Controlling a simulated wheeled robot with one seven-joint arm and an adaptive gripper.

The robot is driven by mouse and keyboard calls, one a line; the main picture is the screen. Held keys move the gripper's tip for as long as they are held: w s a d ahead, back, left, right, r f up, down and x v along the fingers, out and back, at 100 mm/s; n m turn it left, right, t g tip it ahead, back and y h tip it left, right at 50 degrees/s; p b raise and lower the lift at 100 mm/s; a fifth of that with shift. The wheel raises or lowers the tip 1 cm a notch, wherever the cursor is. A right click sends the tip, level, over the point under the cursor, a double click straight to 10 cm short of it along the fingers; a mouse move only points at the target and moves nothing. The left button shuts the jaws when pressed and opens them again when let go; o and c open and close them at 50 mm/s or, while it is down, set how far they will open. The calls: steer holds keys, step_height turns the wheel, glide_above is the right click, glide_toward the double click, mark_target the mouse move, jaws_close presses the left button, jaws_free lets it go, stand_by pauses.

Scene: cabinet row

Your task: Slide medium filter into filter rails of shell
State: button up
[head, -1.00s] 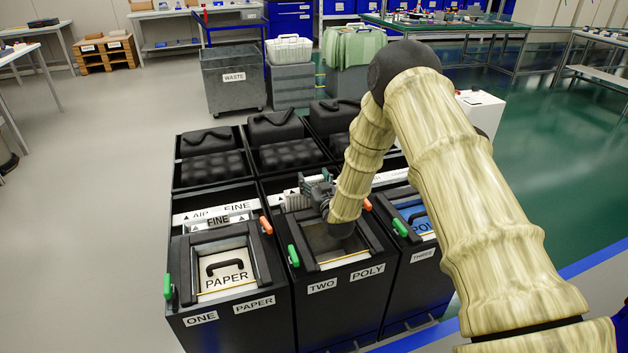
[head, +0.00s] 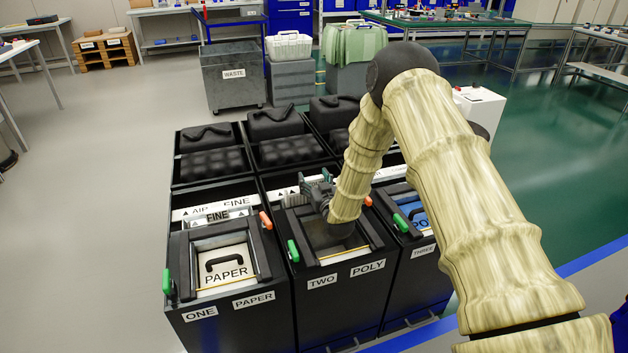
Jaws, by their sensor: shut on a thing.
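The middle black shell (head: 335,308), labelled TWO and POLY, stands between two similar shells. My gripper (head: 314,187) is over the slot area behind its framed top opening. It is shut on a thin, pale filter (head: 293,201), which I take for the medium filter. Only a small part of the filter shows in front of the shell's back section. My gripper and arm cover the rest. The filter rails are hidden, so I cannot tell how deep the filter sits in them.
Left shell ONE PAPER (head: 240,305) holds a filter marked FINE (head: 217,215) and a handled PAPER panel (head: 225,270). Shell THREE (head: 425,285) stands right. Green latches (head: 293,250) and orange latches (head: 265,220) stick up. Black foam blocks (head: 275,123) fill the back compartments.

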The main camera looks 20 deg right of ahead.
steer(key=shift+f, duration=0.2)
steer(key=o, duration=1.5)
steer(key=shift+o, duration=0.2)
steer(key=s, duration=1.2)
steer(key=shift+d, duration=0.2)
steer(key=shift+r, duration=0.1)
